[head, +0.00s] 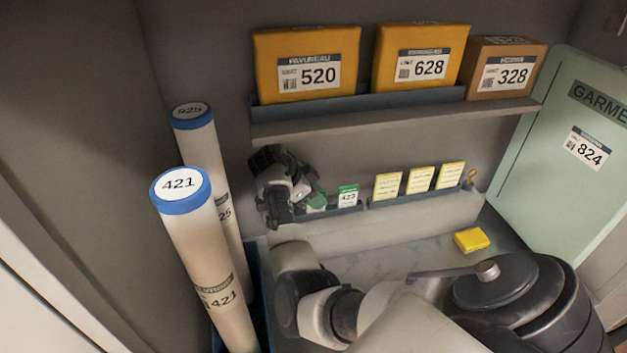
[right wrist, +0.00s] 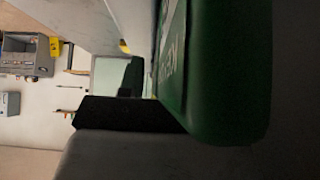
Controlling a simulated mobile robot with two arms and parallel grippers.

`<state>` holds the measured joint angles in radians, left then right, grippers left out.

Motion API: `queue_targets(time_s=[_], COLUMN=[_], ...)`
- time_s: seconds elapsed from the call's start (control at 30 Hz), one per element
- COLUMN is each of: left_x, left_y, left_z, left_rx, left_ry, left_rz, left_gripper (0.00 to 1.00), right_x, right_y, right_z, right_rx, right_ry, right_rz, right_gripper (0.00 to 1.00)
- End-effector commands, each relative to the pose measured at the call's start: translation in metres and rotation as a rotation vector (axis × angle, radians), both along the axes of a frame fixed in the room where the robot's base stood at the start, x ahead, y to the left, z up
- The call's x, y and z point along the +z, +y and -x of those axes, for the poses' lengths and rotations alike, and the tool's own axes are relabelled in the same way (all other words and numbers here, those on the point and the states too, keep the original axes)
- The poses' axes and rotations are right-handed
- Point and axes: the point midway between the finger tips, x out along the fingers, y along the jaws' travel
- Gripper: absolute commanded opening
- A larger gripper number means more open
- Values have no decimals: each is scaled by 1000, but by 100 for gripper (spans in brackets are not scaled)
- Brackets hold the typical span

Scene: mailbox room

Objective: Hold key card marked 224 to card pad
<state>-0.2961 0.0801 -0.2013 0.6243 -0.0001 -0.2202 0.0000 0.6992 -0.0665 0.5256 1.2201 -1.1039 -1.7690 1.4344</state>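My right gripper (head: 290,192) is at the left end of the low card ledge in the head view, seen from behind, with its fingertips mostly hidden. A green card (head: 317,201) shows right beside its fingers, partly covered; its number is not readable. A green thing with pale lettering (right wrist: 215,70) fills much of the right wrist view, very close to a dark finger (right wrist: 130,113). I cannot tell whether the fingers are closed on it. Another green card (head: 348,196), which seems to read 423, stands on the ledge just to the right. My left gripper and the card pad are not visible.
Yellow cards (head: 418,181) stand along the ledge, and a yellow block (head: 471,240) lies on the counter. Parcels 520 (head: 310,95), 628 and 328 sit on the shelf above. Tubes (head: 190,240) stand at left; a pale green locker (head: 560,150) marked 824 is at right.

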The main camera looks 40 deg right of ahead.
Motion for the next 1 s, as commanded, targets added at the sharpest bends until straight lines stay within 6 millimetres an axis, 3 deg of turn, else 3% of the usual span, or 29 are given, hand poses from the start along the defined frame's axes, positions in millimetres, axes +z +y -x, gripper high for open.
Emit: queue_targets(time_s=[0.07, 0.27, 0.53, 1.0], left_x=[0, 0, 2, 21], left_y=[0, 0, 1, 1], left_z=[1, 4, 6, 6], left_rx=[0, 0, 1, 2], left_ry=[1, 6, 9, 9], left_rz=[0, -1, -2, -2], left_gripper=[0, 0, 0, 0], right_x=[0, 0, 3, 26], right_y=[0, 0, 0, 0], right_z=[0, 0, 0, 0], right_rx=[0, 0, 0, 1], right_ry=[0, 0, 0, -1], right_rz=[0, 0, 0, 0], right_gripper=[31, 0, 0, 0])
